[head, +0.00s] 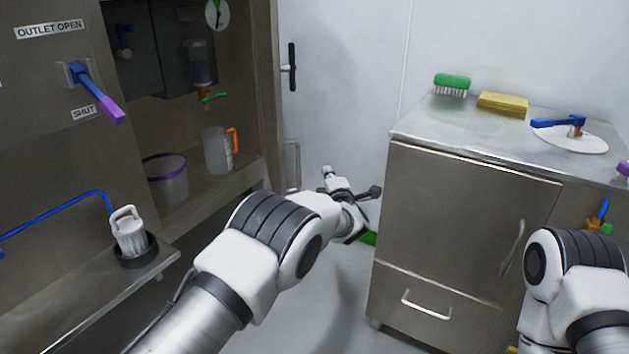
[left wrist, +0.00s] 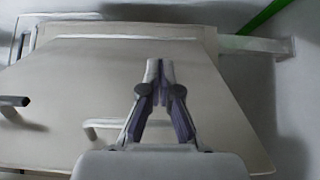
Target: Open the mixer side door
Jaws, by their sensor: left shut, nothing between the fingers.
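The mixer's steel body stands on the left in the head view. A black lever handle (head: 291,67) and a pale bar handle (head: 292,165) show at its right side, where the side face is seen almost edge-on. In the left wrist view a beige panel (left wrist: 70,85), which looks like the side door, fills much of the picture, with a dark handle (left wrist: 15,101) at its left and a pale bar handle (left wrist: 103,126). My left gripper (head: 350,190) is shut and empty, in front of the panel in the wrist view (left wrist: 160,72); contact cannot be told.
A steel cabinet (head: 465,205) stands on the right with a green brush (head: 452,83), a yellow sponge (head: 502,103) and a white disc with a blue handle on top. A jug (head: 216,150) and a bowl (head: 166,178) stand inside the mixer's recess. Floor shows between mixer and cabinet.

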